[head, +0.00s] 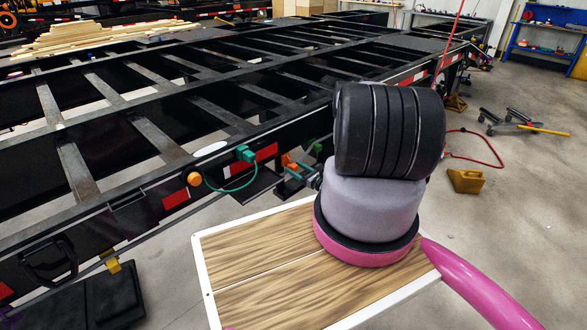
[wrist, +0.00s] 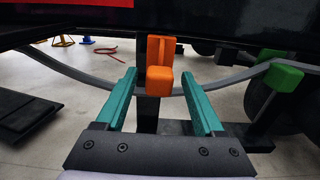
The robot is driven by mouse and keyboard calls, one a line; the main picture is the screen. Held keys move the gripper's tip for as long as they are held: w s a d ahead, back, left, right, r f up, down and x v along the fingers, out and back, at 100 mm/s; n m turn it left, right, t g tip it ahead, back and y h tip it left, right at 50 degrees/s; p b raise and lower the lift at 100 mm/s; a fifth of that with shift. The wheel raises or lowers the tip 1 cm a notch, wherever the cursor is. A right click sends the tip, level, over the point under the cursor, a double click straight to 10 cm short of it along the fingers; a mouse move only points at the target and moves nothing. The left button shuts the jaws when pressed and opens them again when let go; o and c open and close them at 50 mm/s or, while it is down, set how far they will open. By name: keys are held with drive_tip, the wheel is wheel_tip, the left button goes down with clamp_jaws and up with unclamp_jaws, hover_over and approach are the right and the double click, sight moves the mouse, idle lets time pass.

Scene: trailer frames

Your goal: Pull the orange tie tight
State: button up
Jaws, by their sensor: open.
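The orange tie (wrist: 159,66) is a blocky orange piece in the middle of the wrist view, on a grey strap or bar (wrist: 90,79) that runs across below the black trailer frame (wrist: 230,25). My gripper (wrist: 160,86) has two teal fingers, spread apart, one on each side of the orange piece in the picture. I cannot tell how far the fingertips are from it in depth. Nothing is held. In the head view the orange piece (head: 289,163) is small, beside the trailer's side rail, and my arm hides part of that area.
A green tie (wrist: 284,77) sits on the strap to the right. A green connector with a looped cable (head: 245,154) and a round orange lamp (head: 194,179) are on the trailer side. A yellow wedge (head: 467,181) lies on the floor.

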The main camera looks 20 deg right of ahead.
drive_tip(key=shift+x, duration=0.75)
clamp_jaws()
idle(0.9)
